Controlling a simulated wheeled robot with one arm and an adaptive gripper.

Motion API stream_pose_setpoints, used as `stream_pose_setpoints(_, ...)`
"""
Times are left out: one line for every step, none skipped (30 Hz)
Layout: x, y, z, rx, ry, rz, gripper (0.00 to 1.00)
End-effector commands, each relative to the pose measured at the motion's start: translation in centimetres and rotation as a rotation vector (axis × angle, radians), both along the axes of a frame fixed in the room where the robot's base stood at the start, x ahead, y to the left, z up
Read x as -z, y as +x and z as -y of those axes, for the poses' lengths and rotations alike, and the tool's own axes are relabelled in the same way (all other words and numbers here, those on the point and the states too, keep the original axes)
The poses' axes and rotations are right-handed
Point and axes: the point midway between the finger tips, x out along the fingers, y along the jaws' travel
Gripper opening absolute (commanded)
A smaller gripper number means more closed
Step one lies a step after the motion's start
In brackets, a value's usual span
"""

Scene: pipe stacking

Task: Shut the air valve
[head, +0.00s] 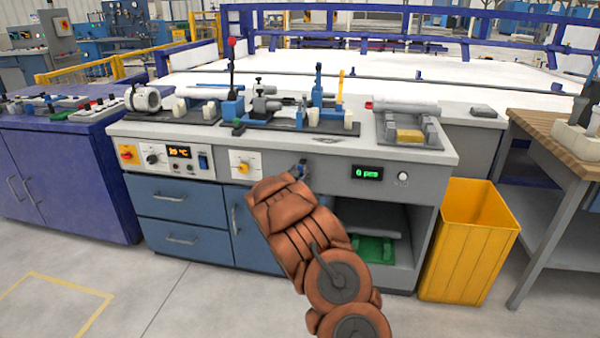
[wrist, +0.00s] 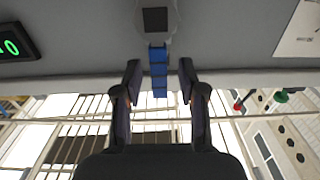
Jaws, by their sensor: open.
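The air valve has a blue lever (wrist: 159,58) and a grey round body with a dark square centre (wrist: 155,20), at the top middle of the wrist view. My gripper (wrist: 160,76) is open, with one dark finger on each side of the lever and a visible gap on both sides. In the head view my gripper (head: 298,172) is at the front panel of the grey workbench (head: 265,142), below its top edge. There it is small and mostly hidden by my brown arm, and the valve body is hard to make out.
A green-lit display reading 0 (head: 368,173) is on the panel to the right. Pipe fixtures (head: 290,112) stand on the bench top. A yellow bin (head: 468,240) stands at the right end. The floor in front is open.

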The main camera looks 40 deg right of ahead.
Motion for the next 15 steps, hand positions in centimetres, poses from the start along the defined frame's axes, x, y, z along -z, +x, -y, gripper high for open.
stream_pose_setpoints(0.03,0.09,0.27,0.001,0.001,0.002,0.41)
stream_pose_setpoints(0.03,0.15,0.36,0.001,0.001,0.000,0.41)
stream_pose_setpoints(0.03,0.23,0.45,0.001,0.001,0.000,0.41)
stream_pose_setpoints(0.04,0.27,0.51,0.001,0.001,-0.001,0.41)
stream_pose_setpoints(0.04,0.30,0.56,0.000,0.002,-0.001,0.41)
stream_pose_setpoints(0.04,0.33,0.60,0.000,0.001,-0.002,0.41)
stream_pose_setpoints(0.03,0.35,0.62,0.000,0.000,-0.001,0.41)
stream_pose_setpoints(0.03,0.36,0.64,0.000,0.001,-0.002,0.41)
stream_pose_setpoints(0.04,0.36,0.65,0.000,0.001,-0.002,0.41)
stream_pose_setpoints(0.04,0.36,0.65,0.000,0.001,-0.002,0.41)
stream_pose_setpoints(0.04,0.36,0.65,0.000,0.001,-0.002,0.41)
stream_pose_setpoints(0.03,0.36,0.64,0.000,0.000,-0.001,0.41)
stream_pose_setpoints(0.02,0.36,0.64,0.000,0.000,-0.001,0.41)
stream_pose_setpoints(0.02,0.36,0.65,0.000,0.000,-0.001,0.41)
stream_pose_setpoints(0.03,0.36,0.64,0.000,0.000,-0.001,0.39)
